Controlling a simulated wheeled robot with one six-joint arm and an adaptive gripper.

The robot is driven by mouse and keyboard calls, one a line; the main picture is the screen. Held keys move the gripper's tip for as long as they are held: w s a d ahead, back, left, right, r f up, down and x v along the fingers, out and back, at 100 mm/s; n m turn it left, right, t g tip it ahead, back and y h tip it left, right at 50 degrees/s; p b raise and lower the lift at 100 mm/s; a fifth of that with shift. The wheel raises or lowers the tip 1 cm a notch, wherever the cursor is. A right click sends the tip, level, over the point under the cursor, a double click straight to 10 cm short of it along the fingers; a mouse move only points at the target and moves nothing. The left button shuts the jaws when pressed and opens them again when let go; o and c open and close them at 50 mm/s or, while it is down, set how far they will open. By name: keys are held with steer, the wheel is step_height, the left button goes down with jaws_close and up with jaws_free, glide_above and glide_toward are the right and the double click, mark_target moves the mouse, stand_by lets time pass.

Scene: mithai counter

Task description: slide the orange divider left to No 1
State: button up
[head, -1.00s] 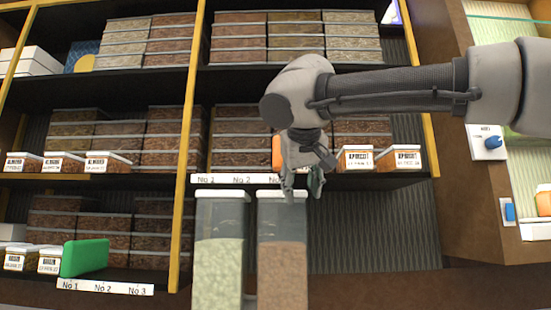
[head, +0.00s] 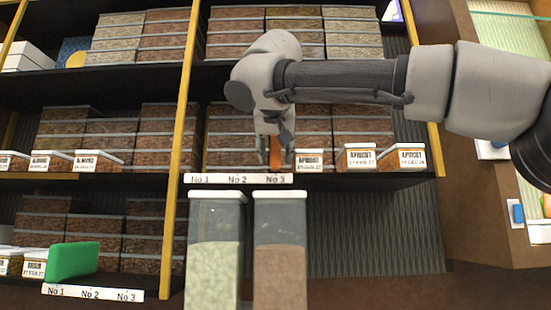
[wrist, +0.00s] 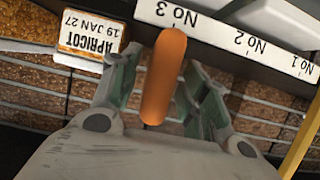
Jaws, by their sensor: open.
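The orange divider (head: 274,149) stands on the middle shelf just behind the white label strip (head: 238,179), near the No 3 mark. In the wrist view the divider (wrist: 163,78) lies between the two fingers of my gripper (wrist: 163,92). The fingers are open, with a visible gap on its right; on its left the gap is narrower. In the head view my gripper (head: 275,150) is at the divider and partly hides it. The No 1 mark (head: 200,180) is at the strip's left end, with clear shelf front between it and the divider.
Apricot boxes (head: 361,157) stand right of the divider; the nearest (wrist: 90,38) is close beside my finger. Stacked boxes fill the shelf behind. A yellow upright (head: 183,120) bounds the bay on the left. Two tall containers (head: 216,250) stand below the strip. A green divider (head: 72,261) is on the lower left shelf.

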steer(key=shift+x, duration=1.5)
jaws_close()
